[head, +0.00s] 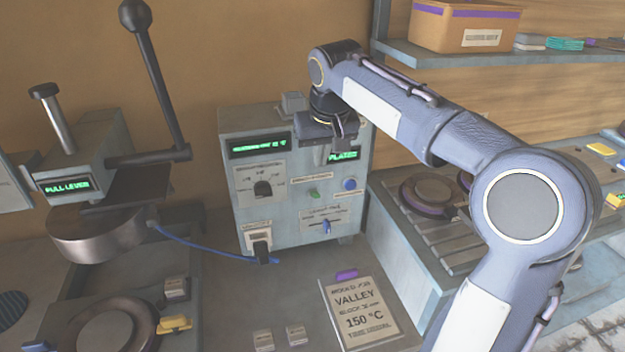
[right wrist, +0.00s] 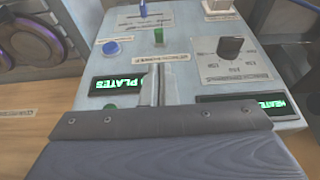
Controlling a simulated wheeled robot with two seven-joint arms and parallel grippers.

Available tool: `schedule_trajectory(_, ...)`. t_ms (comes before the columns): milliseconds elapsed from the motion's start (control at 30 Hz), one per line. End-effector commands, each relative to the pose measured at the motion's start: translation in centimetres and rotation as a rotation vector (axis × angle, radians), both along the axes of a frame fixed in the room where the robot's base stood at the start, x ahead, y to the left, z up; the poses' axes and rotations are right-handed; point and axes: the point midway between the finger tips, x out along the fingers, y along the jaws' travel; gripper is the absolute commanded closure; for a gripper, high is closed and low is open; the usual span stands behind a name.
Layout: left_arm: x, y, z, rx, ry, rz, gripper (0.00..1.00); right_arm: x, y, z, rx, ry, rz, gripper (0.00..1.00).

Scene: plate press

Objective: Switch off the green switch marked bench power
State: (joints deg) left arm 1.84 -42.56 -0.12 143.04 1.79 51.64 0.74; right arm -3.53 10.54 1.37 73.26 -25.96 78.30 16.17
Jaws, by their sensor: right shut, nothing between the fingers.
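The green switch (head: 314,193) is small and sits on the front of the grey control box (head: 290,217), under a small label too blurred to read. It also shows in the right wrist view (right wrist: 158,36), where the box appears upside down. My right gripper (head: 341,147) is shut and empty in front of the upper right of the box, partly covering the PLATES display (head: 343,155). In the right wrist view its closed fingers (right wrist: 155,92) lie over that display, apart from the switch in the picture. My left gripper is out of view.
Near the switch are a blue button (head: 349,184), a blue lever (head: 326,226) and a black knob (head: 262,188). A press with a long lever (head: 158,75) stands left. A VALLEY 150 °C card (head: 358,313) lies in front. A shelf (head: 480,50) holds a box.

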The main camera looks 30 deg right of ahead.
Motion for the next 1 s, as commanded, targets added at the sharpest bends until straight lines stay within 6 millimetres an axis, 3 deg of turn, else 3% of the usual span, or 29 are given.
schedule_trajectory(233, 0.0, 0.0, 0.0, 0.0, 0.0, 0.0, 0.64, 0.4, -0.1, -1.3, 0.0, 0.002, 0.0, 1.0)
schedule_trajectory(700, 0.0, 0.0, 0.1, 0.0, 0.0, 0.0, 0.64, 2.9, -0.7, -8.4, 0.001, 0.001, 0.0, 1.0)
schedule_trajectory(1000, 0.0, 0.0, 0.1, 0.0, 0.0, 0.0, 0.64, 3.3, -0.8, -9.5, 0.001, 0.0, 0.0, 1.0)
